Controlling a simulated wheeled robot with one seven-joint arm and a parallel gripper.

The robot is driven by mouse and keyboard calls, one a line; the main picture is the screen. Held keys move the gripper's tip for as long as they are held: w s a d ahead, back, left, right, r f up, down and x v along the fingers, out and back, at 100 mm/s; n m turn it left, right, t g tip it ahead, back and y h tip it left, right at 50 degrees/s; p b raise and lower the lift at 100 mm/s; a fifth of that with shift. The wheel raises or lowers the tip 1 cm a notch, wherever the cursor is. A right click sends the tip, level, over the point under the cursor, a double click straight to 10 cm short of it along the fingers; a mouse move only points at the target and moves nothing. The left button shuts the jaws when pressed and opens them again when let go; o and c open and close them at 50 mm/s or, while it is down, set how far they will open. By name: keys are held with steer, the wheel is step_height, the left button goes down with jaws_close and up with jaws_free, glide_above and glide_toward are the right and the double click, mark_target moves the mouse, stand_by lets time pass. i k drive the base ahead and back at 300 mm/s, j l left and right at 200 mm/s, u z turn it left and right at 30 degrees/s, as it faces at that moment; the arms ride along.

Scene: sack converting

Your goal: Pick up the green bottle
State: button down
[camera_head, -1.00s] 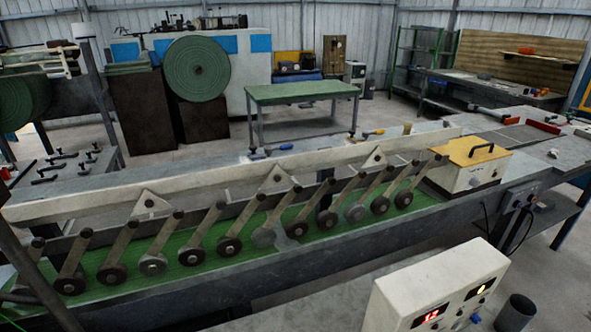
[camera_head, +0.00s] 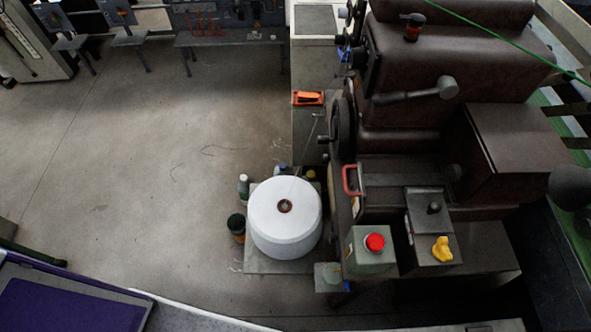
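A small bottle (camera_head: 243,187) with a pale top and a dark greenish body stands just left of a large white thread cone (camera_head: 285,222). It is small in the picture, so I cannot be sure of its exact colour. A dark green, open-topped container (camera_head: 237,226) stands below it, also beside the cone. More small bottle-like items (camera_head: 281,169) show behind the cone, partly hidden by it. My gripper is not in view.
A brown sewing machine (camera_head: 440,60) fills the right side. A control box with a red button (camera_head: 374,242) stands right of the cone. An orange tool (camera_head: 308,98) lies on a narrow surface. The concrete floor (camera_head: 140,150) at left is mostly open.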

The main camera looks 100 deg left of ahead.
mark_target(244, 183)
steer(key=u, duration=2.05)
steer(key=k+l+u, duration=0.2)
steer(key=k+u, duration=0.7)
steer(key=k, duration=0.45)
steer(key=i+j+z, duration=0.1)
steer(key=i+j, duration=0.15)
steer(key=i+j+z, duration=0.25)
steer(key=i+j, duration=0.2)
steer(key=j, duration=0.2)
steer(key=i+j+z, duration=0.1)
steer(key=j, duration=0.25)
steer(key=i+j+z, duration=0.15)
steer(key=i+j, duration=0.15)
steer(key=i+j+z, duration=0.1)
steer(key=j, duration=0.35)
steer(key=i, duration=0.05)
